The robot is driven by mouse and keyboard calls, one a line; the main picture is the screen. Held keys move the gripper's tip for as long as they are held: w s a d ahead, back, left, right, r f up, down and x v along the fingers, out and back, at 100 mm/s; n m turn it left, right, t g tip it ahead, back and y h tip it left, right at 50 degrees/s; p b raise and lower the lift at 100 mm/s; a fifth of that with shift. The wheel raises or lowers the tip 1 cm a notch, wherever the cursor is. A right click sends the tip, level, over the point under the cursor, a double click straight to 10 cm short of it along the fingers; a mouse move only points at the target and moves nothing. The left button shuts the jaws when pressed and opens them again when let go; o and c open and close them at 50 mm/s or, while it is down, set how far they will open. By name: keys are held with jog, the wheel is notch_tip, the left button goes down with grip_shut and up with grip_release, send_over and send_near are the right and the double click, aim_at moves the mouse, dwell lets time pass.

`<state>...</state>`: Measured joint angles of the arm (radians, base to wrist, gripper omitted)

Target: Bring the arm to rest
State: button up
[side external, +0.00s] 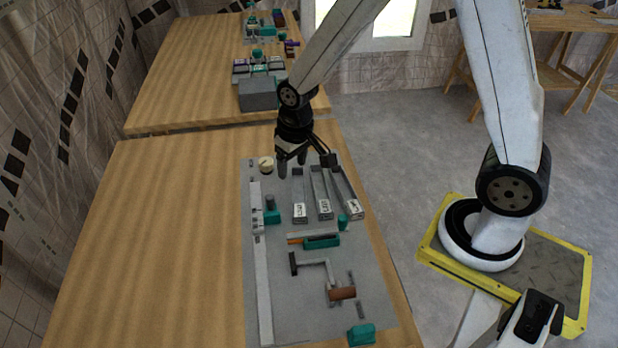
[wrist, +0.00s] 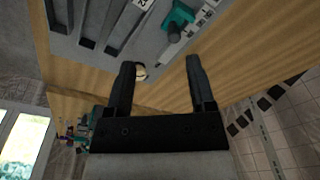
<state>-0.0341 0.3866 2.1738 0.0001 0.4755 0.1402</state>
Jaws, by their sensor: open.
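My gripper (side external: 290,165) hangs pointing down over the far end of the grey panel (side external: 270,320), near a round cream knob (side external: 266,164). In the wrist view my gripper (wrist: 158,75) has its two dark fingers wide apart, with nothing held between them. The cream knob (wrist: 139,72) shows beside the left finger there, partly hidden by it. I cannot tell the exact height of the fingertips above the panel.
Labelled grey channels (side external: 299,205), a teal block (side external: 271,217), a teal-handled piece (side external: 321,241) and a brown cylinder (side external: 342,294) are on the panel. A second wooden table (side external: 180,80) behind carries a grey box (side external: 258,95). The near table's left side is bare.

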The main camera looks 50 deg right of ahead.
jog(key=s+d+r+n+t, duration=0.1)
jog(key=s+r, duration=0.2)
jog(key=s, duration=0.6)
jog(key=shift+s+d+r, duration=0.15)
jog(key=shift+s+r, duration=0.15)
jog(key=shift+r, duration=0.1)
dwell(0.4)
